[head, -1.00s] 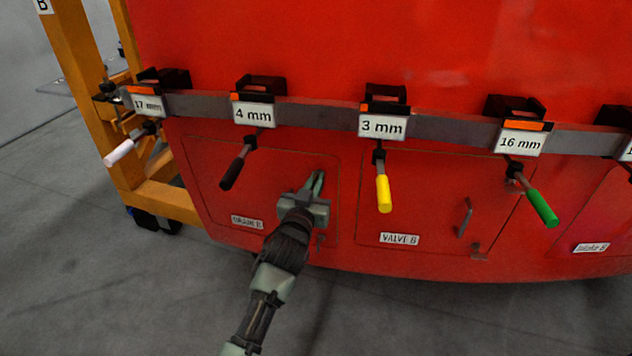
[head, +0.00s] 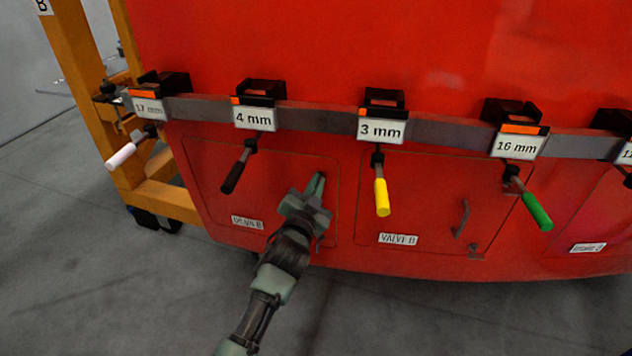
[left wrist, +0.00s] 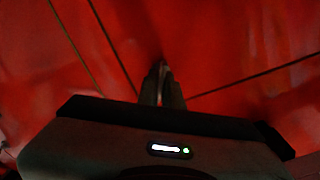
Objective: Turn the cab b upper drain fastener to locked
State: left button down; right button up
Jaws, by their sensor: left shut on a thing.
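The drain panel (head: 282,168) is a red door with a thin dark outline and a blurred label that seems to read DRAIN B (head: 247,223). My left gripper (head: 320,184) reaches up to the panel's upper right part. Its fingers are shut on the upper drain fastener, which they almost wholly hide in the head view. In the left wrist view my fingers (left wrist: 162,82) are close together at the red surface, with a small pale bit between their tips. The fastener's turn angle cannot be read. My right gripper is not in view.
A grey rail (head: 310,115) above carries tools with size labels. The black-handled tool (head: 236,172) and yellow-handled tool (head: 381,196) hang on either side of my gripper. The valve panel (head: 420,190) with a small handle (head: 461,218) lies right. An orange frame (head: 95,100) stands left.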

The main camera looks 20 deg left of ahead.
pick_arm(q)
jog(key=m, duration=0.6)
jog(key=shift+d+f+p, duration=0.1)
jog(key=shift+f+p, duration=0.05)
jog(key=shift+p, duration=0.2)
jog(key=m, duration=0.5)
jog(key=shift+f, duration=0.1)
jog(key=shift+m, duration=0.4)
jog(key=c, duration=1.6)
grip_release()
jog(key=s, duration=0.8)
jog(key=shift+d, duration=0.15)
jog(key=shift+w, duration=0.1)
